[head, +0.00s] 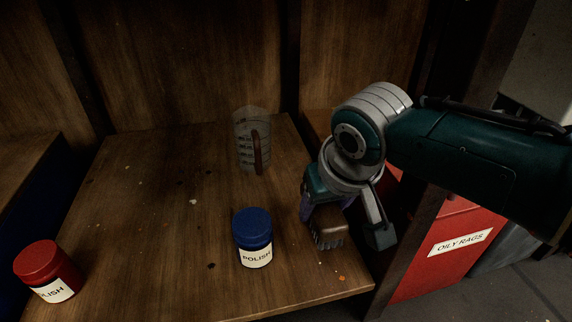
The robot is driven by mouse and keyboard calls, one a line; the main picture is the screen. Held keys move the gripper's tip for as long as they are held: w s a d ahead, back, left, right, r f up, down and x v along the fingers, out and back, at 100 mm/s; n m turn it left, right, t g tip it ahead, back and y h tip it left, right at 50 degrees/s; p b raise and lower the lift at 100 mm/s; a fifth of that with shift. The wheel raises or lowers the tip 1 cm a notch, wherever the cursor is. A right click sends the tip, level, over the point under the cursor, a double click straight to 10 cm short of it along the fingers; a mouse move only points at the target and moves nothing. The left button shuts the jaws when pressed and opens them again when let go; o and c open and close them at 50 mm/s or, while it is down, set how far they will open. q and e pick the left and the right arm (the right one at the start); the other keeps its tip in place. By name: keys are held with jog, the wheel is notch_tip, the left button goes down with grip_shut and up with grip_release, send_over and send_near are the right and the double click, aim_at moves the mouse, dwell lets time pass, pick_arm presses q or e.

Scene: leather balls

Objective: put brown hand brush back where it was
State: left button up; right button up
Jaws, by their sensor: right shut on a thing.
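The brown hand brush (328,230) is in my right gripper (322,208), at the right side of the wooden shelf. My right gripper is shut on the brush, and its fingers partly hide it. The brush is low over the board, close to the right edge; I cannot tell whether it touches the wood. My left gripper is not in the head view.
A blue polish jar (253,236) stands just left of the brush. A clear measuring jug (250,140) stands farther back. A red polish jar (47,270) is at the front left. A red oily rags bin (440,250) stands right of the shelf. The shelf's middle left is clear.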

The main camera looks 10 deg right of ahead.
notch_tip(320, 180, down, 5)
jog(key=b, duration=0.4)
jog(key=shift+w+r, duration=0.1)
jog(key=shift+r, duration=0.2)
jog(key=o, duration=1.2)
jog(key=shift+f, duration=0.2)
